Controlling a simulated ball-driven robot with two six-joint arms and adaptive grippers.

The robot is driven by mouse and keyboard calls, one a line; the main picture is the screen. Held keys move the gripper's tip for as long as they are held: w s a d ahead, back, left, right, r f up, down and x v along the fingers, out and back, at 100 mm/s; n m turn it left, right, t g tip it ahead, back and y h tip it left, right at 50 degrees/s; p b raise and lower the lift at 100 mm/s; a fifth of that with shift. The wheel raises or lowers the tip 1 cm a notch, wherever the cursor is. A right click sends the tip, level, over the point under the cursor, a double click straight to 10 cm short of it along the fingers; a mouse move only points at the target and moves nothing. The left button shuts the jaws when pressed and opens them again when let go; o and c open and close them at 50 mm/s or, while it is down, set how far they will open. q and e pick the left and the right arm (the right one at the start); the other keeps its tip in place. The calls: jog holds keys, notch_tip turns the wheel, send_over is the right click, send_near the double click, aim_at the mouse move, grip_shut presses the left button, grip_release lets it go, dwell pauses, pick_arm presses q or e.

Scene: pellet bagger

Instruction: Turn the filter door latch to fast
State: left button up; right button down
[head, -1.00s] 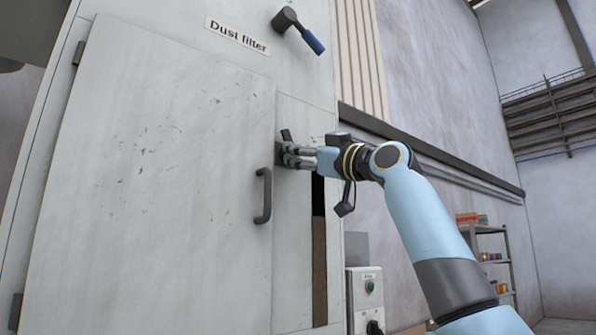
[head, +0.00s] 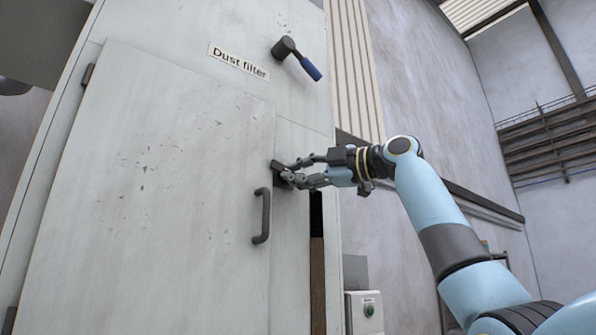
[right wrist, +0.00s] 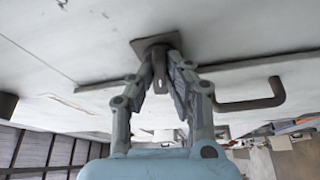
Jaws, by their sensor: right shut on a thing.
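The filter door (head: 150,190) is a large pale scuffed panel and looks shut, under a "Dust filter" label (head: 238,61). The small dark latch (head: 277,170) sits by its right edge, above the door handle (head: 262,215). My right gripper (head: 288,174) reaches it from the right, its fingertips at the latch. In the right wrist view the latch's square plate (right wrist: 155,44) is on the panel, and its short lever (right wrist: 160,75) lies between the two fingers, which are shut on it. The fingers partly hide the lever in the head view. My left gripper is not in view.
A blue-gripped lever (head: 300,60) sticks out above the door. A control box with a green button (head: 368,309) stands lower right.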

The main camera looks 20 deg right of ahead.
jog(key=shift+r+n+g+h+p, duration=0.2)
jog(key=shift+n+g+h+p, duration=0.15)
jog(key=shift+n, duration=0.85)
jog(key=c, duration=1.6)
grip_release()
jog(key=shift+o, duration=1.3)
jog(key=shift+w+a+f, duration=0.1)
jog(key=shift+f, duration=0.05)
jog(key=v, duration=1.2)
